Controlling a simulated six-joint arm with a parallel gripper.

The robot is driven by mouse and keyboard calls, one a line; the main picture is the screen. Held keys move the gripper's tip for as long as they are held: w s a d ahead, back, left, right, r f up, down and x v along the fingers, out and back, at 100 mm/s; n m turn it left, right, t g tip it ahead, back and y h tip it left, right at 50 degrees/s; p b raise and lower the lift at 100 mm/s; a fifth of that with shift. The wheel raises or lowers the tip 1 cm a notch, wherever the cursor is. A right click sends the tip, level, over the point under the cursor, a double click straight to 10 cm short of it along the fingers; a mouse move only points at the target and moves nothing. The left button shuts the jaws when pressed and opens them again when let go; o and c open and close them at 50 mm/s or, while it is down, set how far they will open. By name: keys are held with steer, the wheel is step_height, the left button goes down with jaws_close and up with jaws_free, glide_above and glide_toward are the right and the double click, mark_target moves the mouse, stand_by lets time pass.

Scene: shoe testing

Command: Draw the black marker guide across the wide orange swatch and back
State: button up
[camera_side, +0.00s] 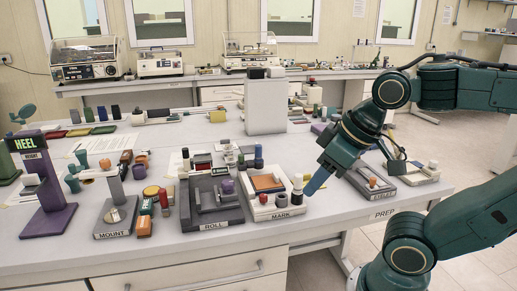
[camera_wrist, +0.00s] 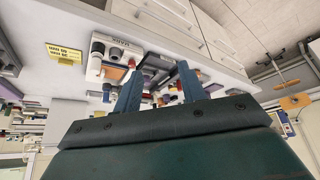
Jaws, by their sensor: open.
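The MARK tray (camera_side: 278,214) is a pale tray on the bench, left of my gripper in the side view. A wide orange swatch (camera_side: 267,183) lies in it. A dark upright cylinder (camera_side: 281,200) stands at its front, and a black-and-white upright piece (camera_side: 297,190) at its right end; I cannot tell for certain which is the black marker guide. My gripper (camera_side: 313,188) has blue fingers that point down and left, just right of the tray. In the wrist view my gripper (camera_wrist: 158,88) is open, with nothing held between its fingers; the tray (camera_wrist: 96,74) shows beside the left finger.
The ROLL station (camera_side: 212,220) stands close left of the tray, with the MOUNT station (camera_side: 114,226) further left. A tall grey block (camera_side: 265,108) stands behind. Another labelled station (camera_side: 370,184) lies right, under my arm. The front bench strip is clear.

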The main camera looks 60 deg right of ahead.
steer(key=w+d+r, duration=0.3)
steer(key=w+r, duration=0.1)
steer(key=w, duration=0.4)
steer(key=g, duration=0.1)
glide_above(241, 155)
steer(key=s, duration=0.6)
step_height(241, 155, down, 4)
steer(key=shift+w+d+r, duration=0.1)
steer(key=x, duration=1.3)
steer(key=shift+w+f, duration=0.1)
steer(key=shift+f, duration=0.25)
